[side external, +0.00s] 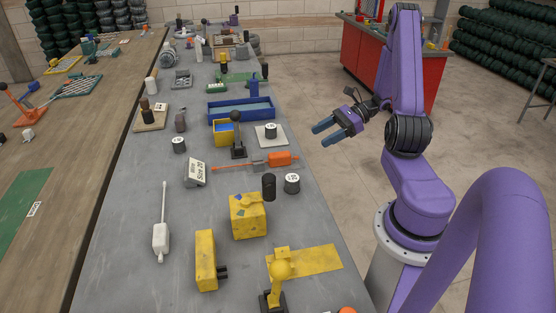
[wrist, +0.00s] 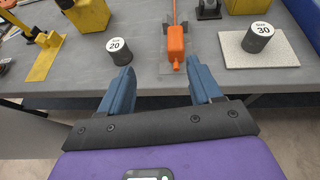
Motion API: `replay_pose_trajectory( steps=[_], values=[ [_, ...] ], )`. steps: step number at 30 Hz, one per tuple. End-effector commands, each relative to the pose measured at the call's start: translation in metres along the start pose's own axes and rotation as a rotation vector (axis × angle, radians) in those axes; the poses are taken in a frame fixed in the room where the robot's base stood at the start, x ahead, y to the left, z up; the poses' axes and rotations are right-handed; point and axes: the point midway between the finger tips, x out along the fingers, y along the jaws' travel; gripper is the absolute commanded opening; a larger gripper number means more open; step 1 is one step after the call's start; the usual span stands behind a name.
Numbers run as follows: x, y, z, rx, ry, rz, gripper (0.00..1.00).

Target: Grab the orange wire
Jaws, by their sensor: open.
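The orange wire (side external: 230,168) is a thin straight rod lying on the grey bench in the middle of the side view. Its right end meets a grey block and a thicker orange piece (side external: 280,159) near the bench's right edge. In the wrist view the orange piece (wrist: 176,45) points toward me, and the thin wire (wrist: 174,12) runs away from it at the top. My gripper (side external: 325,134) is open and empty, above and to the right of the bench edge. In the wrist view its blue fingertips (wrist: 160,67) are apart, with the orange piece beyond them, nearer the right finger.
A cylinder marked 20 (wrist: 119,51) stands left of the orange piece. A cylinder marked 30 (wrist: 257,37) stands on a pale plate (wrist: 285,52) to its right. A black cylinder (side external: 269,186) and yellow block (side external: 247,222) stand nearby. Floor lies beyond the bench edge.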

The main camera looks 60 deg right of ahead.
Motion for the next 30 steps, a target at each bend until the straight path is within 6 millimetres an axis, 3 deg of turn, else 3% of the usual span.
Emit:
replay_pose_trajectory(
  steps=[4, 8, 22, 30],
  values=[
    [-0.013, -0.006, -0.012, 0.062, -0.023, -0.083, 0.64],
    [-0.006, -0.008, -0.013, 0.073, -0.029, -0.095, 0.64],
    [0.079, -0.015, -0.011, 0.071, -0.027, -0.089, 0.64],
    [0.105, -0.019, -0.010, 0.068, -0.026, -0.093, 0.64]
  ],
)
